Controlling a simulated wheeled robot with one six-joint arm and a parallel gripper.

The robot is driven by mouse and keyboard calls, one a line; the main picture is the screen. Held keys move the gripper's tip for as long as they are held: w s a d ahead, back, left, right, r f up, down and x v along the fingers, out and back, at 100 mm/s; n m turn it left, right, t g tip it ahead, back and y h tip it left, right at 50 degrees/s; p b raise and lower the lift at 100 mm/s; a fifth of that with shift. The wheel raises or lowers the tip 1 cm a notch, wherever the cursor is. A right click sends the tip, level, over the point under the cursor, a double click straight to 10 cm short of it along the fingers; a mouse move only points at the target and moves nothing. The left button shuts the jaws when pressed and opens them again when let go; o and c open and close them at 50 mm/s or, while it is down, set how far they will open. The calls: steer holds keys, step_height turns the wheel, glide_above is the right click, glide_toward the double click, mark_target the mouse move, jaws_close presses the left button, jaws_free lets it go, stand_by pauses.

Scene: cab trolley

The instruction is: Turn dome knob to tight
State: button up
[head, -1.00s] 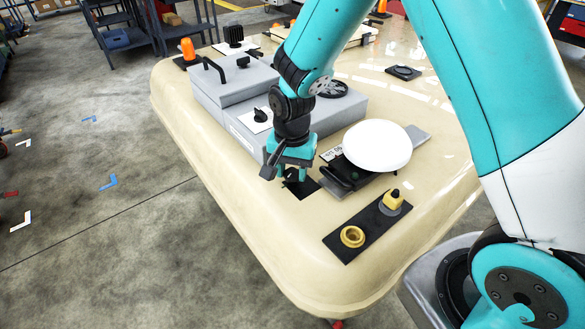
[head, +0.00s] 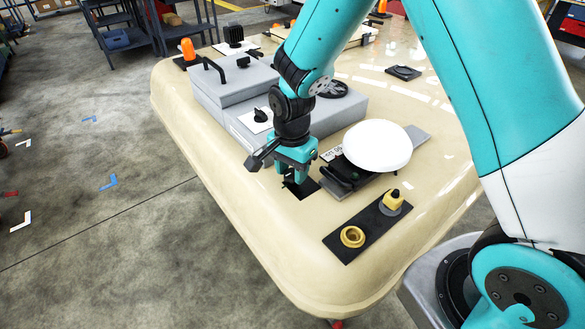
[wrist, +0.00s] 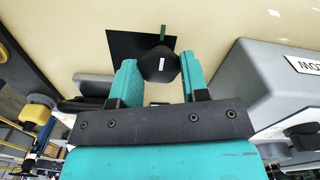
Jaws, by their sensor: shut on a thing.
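The dome knob (wrist: 158,68) is black with a short white line on it. It sits over a black square plate (wrist: 128,45), which also shows in the head view (head: 306,190). A green mark (wrist: 162,33) lies on the plate; the white line points roughly toward it, slightly off. My gripper (wrist: 159,82) is shut on the knob, one teal finger on each side. In the head view my gripper (head: 296,178) points down at the plate and mostly hides the knob. The white dome (head: 377,145) is right of my gripper on a dark base.
A grey box with a small black knob (head: 262,114) stands behind and left of my gripper. A black strip with a yellow ring (head: 352,237) and a yellow-capped part (head: 394,199) lies in front. The cream top (head: 262,222) is bare at the near left.

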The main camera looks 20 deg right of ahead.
mark_target(292, 172)
steer(key=shift+w, duration=0.1)
steer(key=o, duration=0.9)
steer(key=shift+r, duration=0.1)
step_height(292, 172, up, 17)
steer(key=shift+r+b, duration=0.15)
steer(key=shift+b, duration=0.8)
steer(key=s+a+n+y, duration=0.1)
steer(key=s+n, duration=0.5)
steer(key=s, duration=0.1)
steer(key=s+a+r+n+y, duration=0.1)
steer(key=s+a+n, duration=0.1)
steer(key=s+n, duration=0.4)
steer(key=s+a+r+n+y, duration=0.1)
steer(key=s+n+y, duration=0.1)
steer(key=s+n, duration=0.4)
steer(key=shift+s+a+n, duration=0.2)
steer(key=shift+s+n, duration=0.2)
steer(key=shift+s, duration=1.1)
